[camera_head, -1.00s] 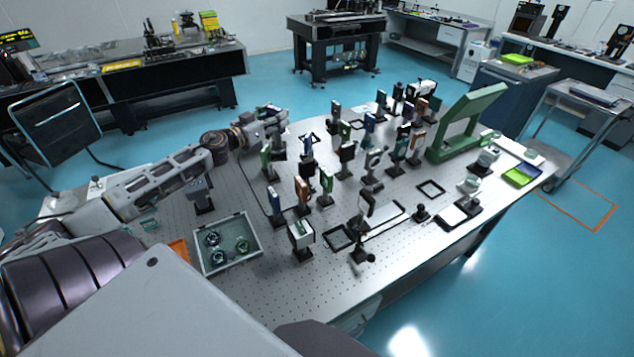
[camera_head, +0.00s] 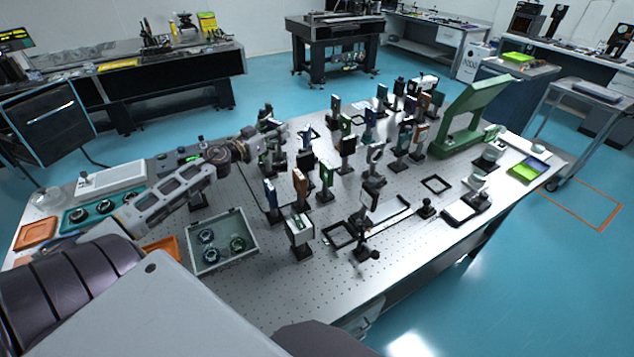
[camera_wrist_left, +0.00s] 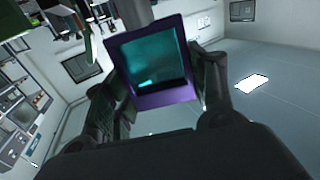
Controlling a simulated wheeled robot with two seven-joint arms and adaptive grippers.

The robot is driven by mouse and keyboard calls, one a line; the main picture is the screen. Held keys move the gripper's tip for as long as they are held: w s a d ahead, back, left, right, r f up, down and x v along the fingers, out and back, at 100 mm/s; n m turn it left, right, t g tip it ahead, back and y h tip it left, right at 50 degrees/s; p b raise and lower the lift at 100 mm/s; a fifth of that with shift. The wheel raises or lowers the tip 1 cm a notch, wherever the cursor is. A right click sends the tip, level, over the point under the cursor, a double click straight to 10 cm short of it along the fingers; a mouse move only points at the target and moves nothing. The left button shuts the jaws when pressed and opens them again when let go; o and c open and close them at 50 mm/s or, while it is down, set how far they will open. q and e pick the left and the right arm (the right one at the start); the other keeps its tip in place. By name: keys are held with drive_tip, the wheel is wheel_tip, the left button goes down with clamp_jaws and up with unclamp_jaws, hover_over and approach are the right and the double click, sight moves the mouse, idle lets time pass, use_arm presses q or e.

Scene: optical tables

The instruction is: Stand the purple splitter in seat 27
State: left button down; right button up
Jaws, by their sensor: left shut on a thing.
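The purple splitter is a square purple frame (camera_wrist_left: 166,98) around a teal glass face, and it fills the middle of the left wrist view, tilted. My left gripper (camera_wrist_left: 160,72) has its two fingers on either side of it and is shut on it. In the head view my left gripper (camera_head: 278,131) hangs over the far left part of the optical table, behind several standing mounts. The splitter is too small to make out there. I cannot tell which place is seat 27; no number is legible. My right gripper is not in view.
Several mounted optics, such as an orange-framed one (camera_head: 299,185) and a green-framed one (camera_head: 327,174), crowd the table's middle. A large green frame (camera_head: 470,125) stands at the right. A grey tray (camera_head: 253,245) with round parts lies at the front left. The front tabletop (camera_head: 265,300) is bare.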

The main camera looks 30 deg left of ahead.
sight(276, 148)
use_arm(q)
drive_tip(key=shift+f+b, duration=0.35)
drive_tip(key=shift+f, duration=0.35)
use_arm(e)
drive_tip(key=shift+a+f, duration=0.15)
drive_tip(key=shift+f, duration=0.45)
use_arm(q)
drive_tip(key=shift+f, duration=0.1)
drive_tip(key=shift+f+b, duration=0.75)
drive_tip(key=shift+f, duration=2.05)
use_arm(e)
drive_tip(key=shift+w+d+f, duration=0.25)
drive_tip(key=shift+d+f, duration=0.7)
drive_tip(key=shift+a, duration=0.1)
